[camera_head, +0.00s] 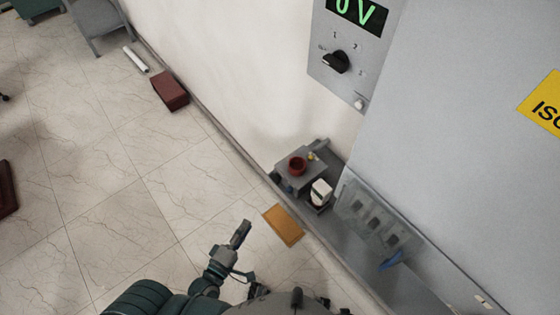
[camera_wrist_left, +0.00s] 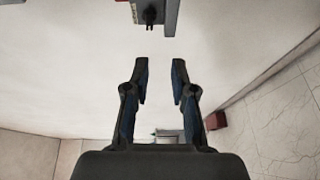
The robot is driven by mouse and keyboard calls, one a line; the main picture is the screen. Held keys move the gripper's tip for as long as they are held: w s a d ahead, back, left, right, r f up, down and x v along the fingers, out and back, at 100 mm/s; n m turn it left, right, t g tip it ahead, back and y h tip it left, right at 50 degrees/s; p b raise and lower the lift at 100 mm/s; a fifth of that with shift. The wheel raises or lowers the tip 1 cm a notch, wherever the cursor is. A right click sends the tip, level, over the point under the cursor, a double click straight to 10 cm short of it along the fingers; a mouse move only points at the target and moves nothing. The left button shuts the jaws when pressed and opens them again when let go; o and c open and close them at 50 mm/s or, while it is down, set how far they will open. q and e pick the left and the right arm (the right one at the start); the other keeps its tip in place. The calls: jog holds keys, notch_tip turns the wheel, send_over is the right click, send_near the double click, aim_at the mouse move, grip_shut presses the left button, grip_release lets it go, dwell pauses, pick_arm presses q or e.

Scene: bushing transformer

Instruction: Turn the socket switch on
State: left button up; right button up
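A grey panel (camera_head: 324,78) on the wall at the upper right has a green-lit display (camera_head: 358,14), a black rotary knob (camera_head: 336,62) with numbers around it, and a small pale button (camera_head: 360,104). No part is clearly labelled as the socket switch. My left gripper (camera_head: 240,235) is low in the head view, well below and left of the panel. In the left wrist view my left gripper (camera_wrist_left: 160,62) is open and empty, with a gap between its fingertips. A dark knob-like part (camera_wrist_left: 150,14) on a grey box shows beyond them at the top. My right gripper is not seen.
A large grey cabinet (camera_head: 440,120) stands at the right. A small grey stand (camera_head: 290,178) by the wall holds a red round item (camera_head: 297,165); a white item (camera_head: 321,192) is beside it. An orange flat piece (camera_head: 283,225) and a dark red box (camera_head: 170,91) lie on the floor. Floor at left is mostly clear.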

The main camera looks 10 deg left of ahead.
pick_arm(q)
jog(key=w+r, duration=0.2)
send_near(276, 178)
jog(key=f+x, duration=0.1)
jog(key=x, duration=0.6)
jog(key=shift+w+a+p, duration=0.1)
jog(key=shift+w+p, duration=0.35)
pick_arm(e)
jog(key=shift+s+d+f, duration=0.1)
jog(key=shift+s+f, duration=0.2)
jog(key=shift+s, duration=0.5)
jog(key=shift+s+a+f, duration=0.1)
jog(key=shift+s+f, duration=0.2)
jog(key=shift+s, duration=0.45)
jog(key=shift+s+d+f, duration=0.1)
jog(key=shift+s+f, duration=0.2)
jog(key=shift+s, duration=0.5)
pick_arm(q)
grip_shut()
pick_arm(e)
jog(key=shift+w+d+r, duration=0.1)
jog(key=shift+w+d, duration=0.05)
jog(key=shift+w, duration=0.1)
